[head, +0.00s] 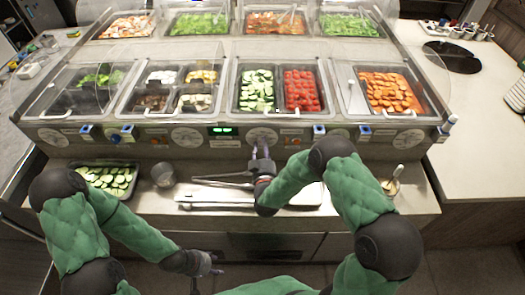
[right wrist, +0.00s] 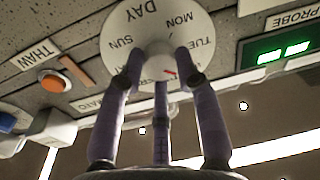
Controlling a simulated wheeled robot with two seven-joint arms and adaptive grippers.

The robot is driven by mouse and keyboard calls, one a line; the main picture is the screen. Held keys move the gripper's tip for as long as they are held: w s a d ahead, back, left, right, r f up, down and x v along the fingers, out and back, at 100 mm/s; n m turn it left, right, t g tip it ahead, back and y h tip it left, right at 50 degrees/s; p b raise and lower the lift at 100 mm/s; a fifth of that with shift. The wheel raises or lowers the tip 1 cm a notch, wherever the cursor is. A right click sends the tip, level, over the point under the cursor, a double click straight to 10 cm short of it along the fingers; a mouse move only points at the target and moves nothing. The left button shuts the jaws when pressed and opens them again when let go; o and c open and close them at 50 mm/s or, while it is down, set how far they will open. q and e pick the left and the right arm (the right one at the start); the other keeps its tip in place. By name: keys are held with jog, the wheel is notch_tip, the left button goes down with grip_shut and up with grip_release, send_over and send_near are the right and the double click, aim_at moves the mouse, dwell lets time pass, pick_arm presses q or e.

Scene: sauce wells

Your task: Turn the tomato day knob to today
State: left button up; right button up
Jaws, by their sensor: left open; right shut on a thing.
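The tomato day knob is a round white dial (head: 262,136) on the counter's front panel, below the wells of sliced cucumber and red tomatoes (head: 301,90). The right wrist view shows its face (right wrist: 143,27) with DAY, SUN, MON and TUE; the other days are partly hidden by my fingers. A small red mark (right wrist: 169,72) shows between the fingers. My right gripper (head: 262,152) is shut on the knob's raised middle, its fingers (right wrist: 158,62) around it. My left gripper (head: 212,264) is open and empty, low in front of the counter.
Other white dials (head: 187,137) line the panel. A green display (head: 222,130) and an orange button (right wrist: 51,80) marked THAW are close by. A white board (head: 215,197), a tray of cucumber slices (head: 130,181) and a metal cup (head: 163,175) stand on the ledge below.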

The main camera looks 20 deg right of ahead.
jog(key=shift+w+r+m+h+b, duration=0.1)
jog(key=shift+m+h+b, duration=0.25)
jog(key=shift+m+b, duration=1.75)
jog(key=shift+r+m+h+b, duration=0.1)
jog(key=shift+m+h+b, duration=0.25)
jog(key=shift+m+b, duration=1.7)
jog(key=shift+m+p, duration=0.8)
jog(key=shift+m, duration=0.15)
jog(key=shift+r, duration=0.1)
jog(key=o, duration=1.1)
jog(key=shift+o, duration=0.2)
jog(key=shift+f, duration=0.2)
